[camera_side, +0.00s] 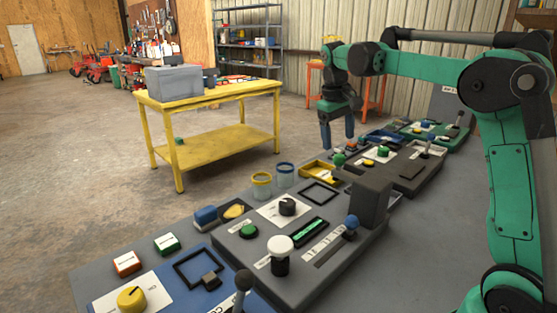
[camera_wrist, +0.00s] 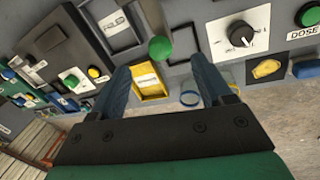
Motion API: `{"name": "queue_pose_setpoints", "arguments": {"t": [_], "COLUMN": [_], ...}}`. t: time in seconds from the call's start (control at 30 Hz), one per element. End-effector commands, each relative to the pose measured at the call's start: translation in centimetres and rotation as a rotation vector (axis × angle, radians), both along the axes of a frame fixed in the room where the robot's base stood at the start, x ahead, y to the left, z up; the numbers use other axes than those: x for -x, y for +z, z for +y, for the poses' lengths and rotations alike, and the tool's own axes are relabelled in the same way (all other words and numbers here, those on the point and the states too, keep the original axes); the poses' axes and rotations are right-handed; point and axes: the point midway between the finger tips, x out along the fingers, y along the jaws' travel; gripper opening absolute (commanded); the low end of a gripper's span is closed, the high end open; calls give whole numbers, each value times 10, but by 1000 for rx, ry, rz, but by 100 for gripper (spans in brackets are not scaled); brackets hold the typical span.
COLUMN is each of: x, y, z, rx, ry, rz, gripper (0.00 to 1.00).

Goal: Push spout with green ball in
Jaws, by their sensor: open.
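The green ball (camera_side: 338,159) sits on the console beside a yellow tray-like part (camera_side: 318,171). In the wrist view the green ball (camera_wrist: 160,48) lies just beyond the fingertips, roughly midway between them, and the yellow part (camera_wrist: 150,82) with a white label shows between the fingers. The spout under the ball is too small to make out clearly. My gripper (camera_side: 338,142) points down above the ball in the side view, its two blue fingers apart. It also shows in the wrist view (camera_wrist: 161,68), open with nothing held.
Near it stand a dark square frame (camera_side: 319,193), a black knob (camera_side: 288,206), a white knob (camera_side: 280,246) and a dark raised block (camera_side: 367,200). Two jars with yellow (camera_side: 261,180) and blue (camera_side: 285,169) rims stand at the console's left edge. A yellow table (camera_side: 215,97) stands apart behind.

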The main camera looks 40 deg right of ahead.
Motion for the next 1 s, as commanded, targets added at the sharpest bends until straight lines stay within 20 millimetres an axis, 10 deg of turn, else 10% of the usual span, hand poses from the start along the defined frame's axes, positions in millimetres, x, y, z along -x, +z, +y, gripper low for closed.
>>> {"name": "queue_pose_setpoints", "arguments": {"t": [0.77, 1.0], "x": [2, 2], "y": [-54, -54], "z": [-10, -10], "rx": [3, 3], "ry": [26, 25], "rz": [9, 9], "gripper": [72, 12]}}
